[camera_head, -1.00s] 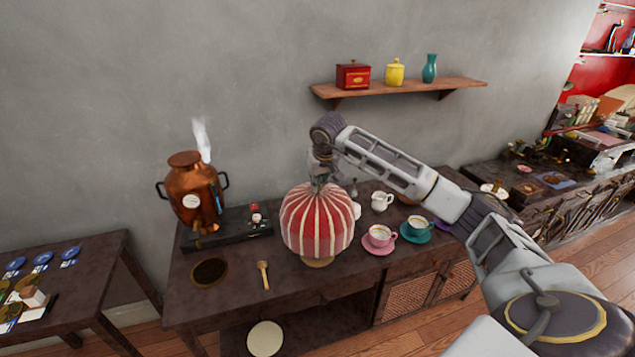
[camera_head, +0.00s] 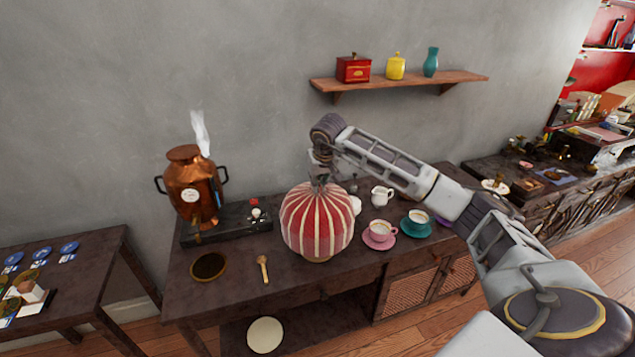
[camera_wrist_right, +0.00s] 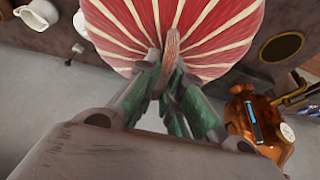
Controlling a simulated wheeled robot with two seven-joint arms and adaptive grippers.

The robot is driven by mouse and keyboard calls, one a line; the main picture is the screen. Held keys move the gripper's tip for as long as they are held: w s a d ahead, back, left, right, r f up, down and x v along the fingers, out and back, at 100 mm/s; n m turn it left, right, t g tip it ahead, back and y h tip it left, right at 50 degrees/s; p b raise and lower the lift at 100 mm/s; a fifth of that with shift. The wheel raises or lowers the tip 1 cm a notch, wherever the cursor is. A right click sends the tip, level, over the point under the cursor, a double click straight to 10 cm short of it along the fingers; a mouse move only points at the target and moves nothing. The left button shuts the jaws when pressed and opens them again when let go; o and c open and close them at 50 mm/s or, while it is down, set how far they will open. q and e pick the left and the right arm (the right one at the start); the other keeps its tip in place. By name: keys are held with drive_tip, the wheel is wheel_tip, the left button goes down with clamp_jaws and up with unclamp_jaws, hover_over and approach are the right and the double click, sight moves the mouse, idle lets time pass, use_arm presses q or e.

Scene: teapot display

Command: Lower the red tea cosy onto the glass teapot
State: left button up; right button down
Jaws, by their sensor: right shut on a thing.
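The red tea cosy (camera_head: 317,222), with cream stripes, stands upright over the table in the head view. My right gripper (camera_head: 319,181) is above it, shut on its top loop. In the right wrist view, the fingers (camera_wrist_right: 172,70) pinch the loop, with the striped cosy (camera_wrist_right: 205,22) spread out beyond. The glass teapot cannot be made out; the cosy hides that spot. A thin tan edge shows under the cosy's rim. I cannot tell whether the cosy touches the table. My left gripper is not in view.
Left are a wooden spoon (camera_head: 263,268), a round dark mat (camera_head: 209,267) and a steaming copper urn (camera_head: 188,185). A shelf (camera_head: 400,88) hangs above.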

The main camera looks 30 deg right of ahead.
drive_tip(key=shift+f+b, duration=0.75)
drive_tip(key=shift+f, duration=0.6)
idle(0.8)
drive_tip(key=shift+f+b, duration=1.7)
drive_tip(key=shift+f, duration=1.65)
drive_tip(key=shift+d+f+b, duration=0.1)
drive_tip(key=shift+f+b, duration=0.05)
drive_tip(key=shift+b, duration=0.15)
drive_tip(key=shift+f, duration=0.3)
idle(0.5)
